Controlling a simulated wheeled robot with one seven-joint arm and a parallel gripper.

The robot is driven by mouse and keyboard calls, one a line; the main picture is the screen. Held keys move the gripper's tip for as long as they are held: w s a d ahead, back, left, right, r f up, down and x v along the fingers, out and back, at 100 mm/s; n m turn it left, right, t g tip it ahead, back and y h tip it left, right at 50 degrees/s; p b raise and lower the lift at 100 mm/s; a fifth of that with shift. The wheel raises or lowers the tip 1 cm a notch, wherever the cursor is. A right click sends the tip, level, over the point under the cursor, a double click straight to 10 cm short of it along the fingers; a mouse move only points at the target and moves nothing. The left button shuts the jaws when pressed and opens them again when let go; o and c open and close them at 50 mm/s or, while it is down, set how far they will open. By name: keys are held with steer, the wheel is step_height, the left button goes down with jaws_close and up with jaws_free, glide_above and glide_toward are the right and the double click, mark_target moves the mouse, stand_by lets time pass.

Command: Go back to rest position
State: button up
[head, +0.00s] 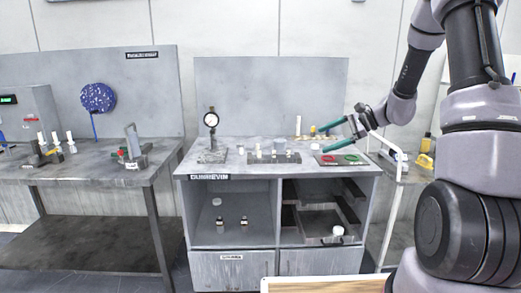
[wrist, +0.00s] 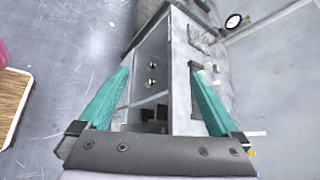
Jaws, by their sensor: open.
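My gripper (head: 338,131) is open, with its two teal fingers apart and nothing between them. In the head view it is in the air over the right end of the grey cabinet's top (head: 222,170), above a dark plate with a red ring and a green ring (head: 351,158). In the wrist view my gripper (wrist: 165,85) frames the cabinet (wrist: 150,60) between its spread fingers. My arm reaches in from the right of the head view.
A dial gauge (head: 211,121) stands on the cabinet's left side. A left bench (head: 85,170) holds several fixtures and a blue speckled disc (head: 98,98). A white-framed stand (head: 388,147) is to the right. A wooden-topped surface (head: 325,285) is at the bottom front.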

steer(key=s+a+r+n+g+h, duration=0.1)
steer(key=s+r+n+h, duration=0.15)
steer(key=s+r, duration=0.4)
steer(key=s+a+r+n+h, duration=0.2)
steer(key=s+r+n, duration=0.25)
steer(key=s, duration=0.35)
steer(key=s+d+r+n+t+h, duration=0.1)
steer(key=s+d+r+t+h, duration=0.1)
steer(key=s, duration=0.5)
steer(key=s+d+r+n+t+h, duration=0.1)
steer(key=s+d+r+n+h, duration=0.1)
steer(key=s+r, duration=0.3)
steer(key=shift+s+d+n+t+h, duration=0.35)
steer(key=shift+s+d+t, duration=0.1)
steer(key=shift+s, duration=0.5)
